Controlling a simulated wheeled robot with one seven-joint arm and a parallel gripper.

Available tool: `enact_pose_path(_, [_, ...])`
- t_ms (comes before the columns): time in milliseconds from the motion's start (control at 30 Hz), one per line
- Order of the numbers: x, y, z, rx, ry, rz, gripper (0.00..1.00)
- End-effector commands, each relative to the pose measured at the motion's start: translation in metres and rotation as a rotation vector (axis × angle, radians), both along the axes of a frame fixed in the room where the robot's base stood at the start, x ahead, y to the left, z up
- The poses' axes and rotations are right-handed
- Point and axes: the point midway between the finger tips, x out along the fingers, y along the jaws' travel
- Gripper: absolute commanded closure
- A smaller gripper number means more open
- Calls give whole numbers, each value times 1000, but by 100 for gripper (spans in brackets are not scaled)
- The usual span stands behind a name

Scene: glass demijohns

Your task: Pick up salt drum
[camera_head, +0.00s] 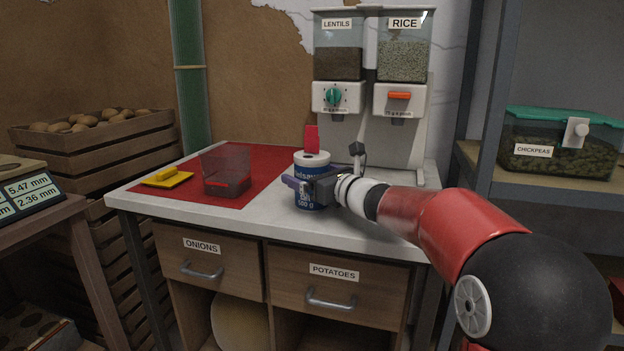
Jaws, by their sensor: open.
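The salt drum (311,165) is a blue and white cylinder with "500 g" on its label and a red piece standing up at its top. It stands upright near the front edge of the white counter (262,217). My gripper (300,185) reaches in from the right and is at the drum's middle, covering part of the label. Its jaws are open. One dark finger shows across the drum's front; the other finger is not clear, and I cannot tell whether either touches the drum.
A clear scoop box (226,172) and a yellow item (168,177) lie on a red mat (265,165) to the left. Lentil (338,60) and rice (403,60) dispensers stand behind. A chickpeas box (560,145) sits on the right shelf. The counter's front middle is clear.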

Motion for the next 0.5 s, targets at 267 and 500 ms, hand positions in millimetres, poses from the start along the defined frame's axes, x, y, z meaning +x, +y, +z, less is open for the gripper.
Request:
enact_pose_path(267, [0, 0, 0, 0, 0, -1, 12])
enact_pose_path(500, [0, 0, 0, -1, 0, -1, 43])
